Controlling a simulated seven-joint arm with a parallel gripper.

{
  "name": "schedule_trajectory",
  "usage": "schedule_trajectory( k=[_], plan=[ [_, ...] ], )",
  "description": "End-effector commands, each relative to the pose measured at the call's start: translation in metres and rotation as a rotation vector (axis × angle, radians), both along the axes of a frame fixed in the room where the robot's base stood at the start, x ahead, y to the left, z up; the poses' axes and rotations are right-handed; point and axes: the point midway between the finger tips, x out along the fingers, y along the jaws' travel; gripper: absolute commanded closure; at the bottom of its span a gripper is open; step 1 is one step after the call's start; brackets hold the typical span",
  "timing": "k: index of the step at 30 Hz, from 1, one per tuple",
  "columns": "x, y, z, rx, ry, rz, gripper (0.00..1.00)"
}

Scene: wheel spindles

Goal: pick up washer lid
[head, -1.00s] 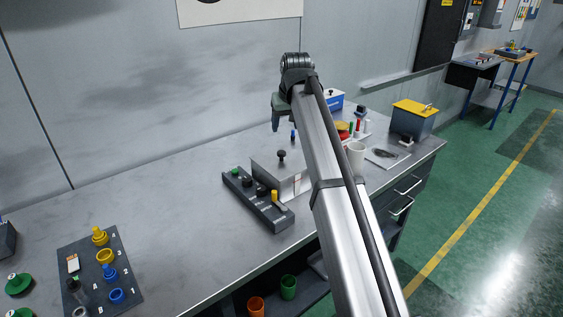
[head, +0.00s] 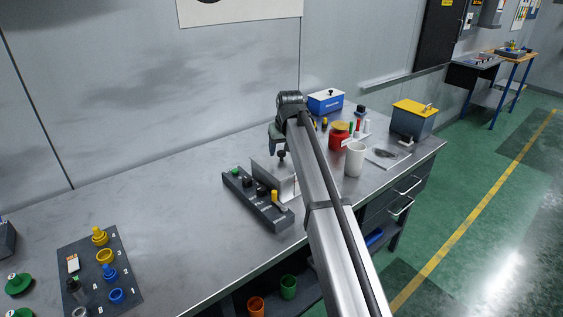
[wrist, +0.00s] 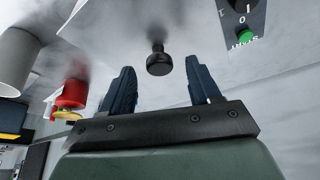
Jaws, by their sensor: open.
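The washer lid (head: 262,167) is the grey metal top of a low box, with a black round knob (head: 281,155) standing up on it. In the wrist view the knob (wrist: 158,62) shows in the middle, against the shiny grey lid (wrist: 125,25). My gripper (head: 277,146) hangs just above the lid near the knob, pointing down. Its two dark fingers are open, and in the wrist view the knob appears in the gap between them, not clasped. My arm hides part of the box's right side.
A dark switch panel (head: 257,200) with coloured buttons lies just in front of the box. A white cup (head: 355,160), a red jar (head: 338,138) and a blue box (head: 325,102) stand to the right and behind. The left middle of the bench is clear.

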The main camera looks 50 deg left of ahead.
Motion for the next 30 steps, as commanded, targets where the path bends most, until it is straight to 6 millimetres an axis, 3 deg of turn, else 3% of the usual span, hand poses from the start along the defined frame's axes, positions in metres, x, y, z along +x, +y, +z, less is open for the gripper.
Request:
schedule_trajectory(
  k=[3,10,30],
  plan=[
    [0.002,0.0045,-0.0097,0.001,0.0,0.0,0.38],
    [0.0021,0.0047,-0.0109,0.001,0.0,0.0,0.38],
    [0.002,0.0045,-0.0108,0.001,0.0,0.0,1.0]
  ],
)
